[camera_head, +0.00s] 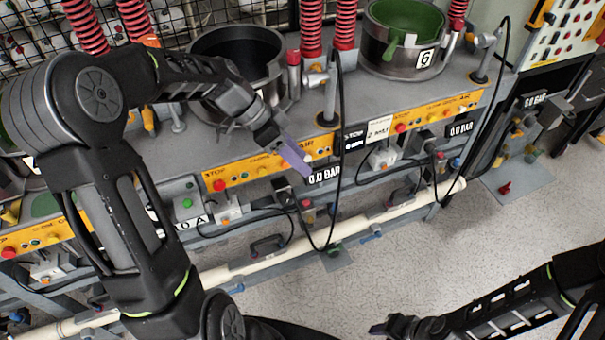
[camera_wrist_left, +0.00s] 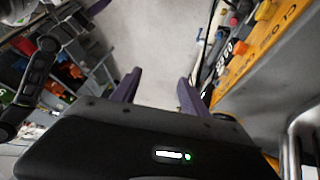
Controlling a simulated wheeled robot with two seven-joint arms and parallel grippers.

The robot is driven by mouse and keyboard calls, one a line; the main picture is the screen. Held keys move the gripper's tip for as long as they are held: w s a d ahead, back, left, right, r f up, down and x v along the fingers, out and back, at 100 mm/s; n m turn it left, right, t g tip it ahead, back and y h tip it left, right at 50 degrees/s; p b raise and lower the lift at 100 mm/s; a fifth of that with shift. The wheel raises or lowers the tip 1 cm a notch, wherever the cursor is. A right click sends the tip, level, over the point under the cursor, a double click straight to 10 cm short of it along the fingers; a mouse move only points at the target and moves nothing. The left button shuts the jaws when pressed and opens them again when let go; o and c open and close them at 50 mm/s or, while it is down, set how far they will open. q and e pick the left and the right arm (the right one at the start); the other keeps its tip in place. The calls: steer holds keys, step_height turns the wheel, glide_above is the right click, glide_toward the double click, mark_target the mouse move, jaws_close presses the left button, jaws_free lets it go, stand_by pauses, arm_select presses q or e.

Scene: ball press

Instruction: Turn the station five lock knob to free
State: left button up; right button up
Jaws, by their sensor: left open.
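My left gripper (camera_head: 303,162) is over the front edge of the middle station, in front of its orange panel (camera_head: 240,172) and close to the 0.0 BAR display (camera_head: 324,175). In the left wrist view its two purple fingers (camera_wrist_left: 158,88) are apart with nothing between them. I cannot pick out the station five lock knob for certain; the gripper and forearm cover part of this station. My right gripper (camera_head: 402,326) is low at the bottom right, over the floor and away from the bench; its jaws are too dark to read.
The dark pot (camera_head: 237,48) of the middle station stands behind my left forearm. Station 6 (camera_head: 400,62) with a green bowl is to the right. A black hose (camera_head: 338,130) hangs just right of my left gripper. A cream pipe (camera_head: 385,222) runs low along the front. Open floor lies before it.

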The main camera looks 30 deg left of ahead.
arm_select(q)
steer(key=shift+s+d+f+n, duration=0.1)
steer(key=shift+d+f+n, duration=0.15)
steer(key=shift+f, duration=0.5)
steer(key=shift+s+d+f+n, duration=0.15)
steer(key=shift+d+f, duration=0.15)
steer(key=shift+f, duration=0.4)
arm_select(e)
steer(key=shift+s+d+f, duration=0.1)
steer(key=shift+s+f, duration=0.05)
arm_select(q)
steer(key=shift+w, duration=0.1)
